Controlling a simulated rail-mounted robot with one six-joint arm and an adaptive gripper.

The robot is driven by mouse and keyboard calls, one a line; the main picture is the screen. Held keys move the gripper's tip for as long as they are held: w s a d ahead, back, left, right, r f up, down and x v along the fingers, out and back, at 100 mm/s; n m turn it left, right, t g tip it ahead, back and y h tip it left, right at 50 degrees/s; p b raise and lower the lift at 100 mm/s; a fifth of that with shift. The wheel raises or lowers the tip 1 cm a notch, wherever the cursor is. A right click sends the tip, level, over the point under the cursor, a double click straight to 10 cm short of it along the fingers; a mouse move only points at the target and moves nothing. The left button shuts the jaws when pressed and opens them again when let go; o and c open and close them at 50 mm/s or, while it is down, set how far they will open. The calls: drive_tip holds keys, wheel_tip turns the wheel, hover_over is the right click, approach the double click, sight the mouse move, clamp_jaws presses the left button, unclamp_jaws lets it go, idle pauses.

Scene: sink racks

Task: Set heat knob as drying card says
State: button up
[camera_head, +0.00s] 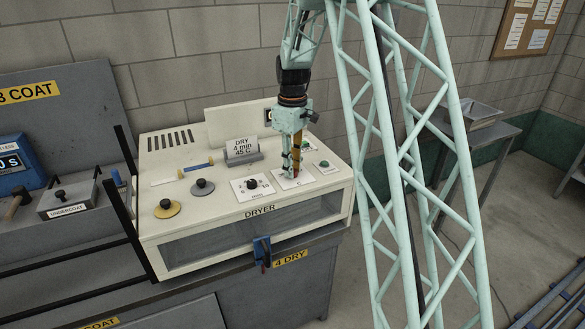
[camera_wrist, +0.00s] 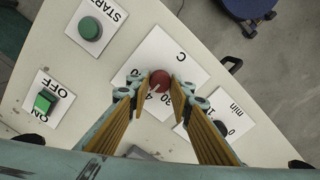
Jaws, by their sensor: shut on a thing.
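The drying card (camera_head: 243,146) stands in a grey holder on top of the dryer and reads "DRY 4 min 45 C". The heat knob (camera_wrist: 160,79) is red with a white pointer mark and sits on a white plate marked "C" (camera_wrist: 181,51). My gripper (camera_wrist: 160,86) is shut on the heat knob, with one fingertip on each side of it. In the head view my gripper (camera_head: 289,173) points down at the dryer top and hides the knob. The fingers cover parts of the dial scale; a "30" shows beside the knob, but the exact setting cannot be read.
The dark minutes knob (camera_head: 251,184) is close beside my gripper. On the other side are a green START button (camera_wrist: 90,28) and a green ON/OFF switch (camera_wrist: 46,101).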

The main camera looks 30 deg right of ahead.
drive_tip(key=o, duration=0.9)
drive_tip(key=shift+r, duration=0.1)
drive_tip(key=shift+r, duration=5.9)
drive_tip(key=shift+r, duration=0.1)
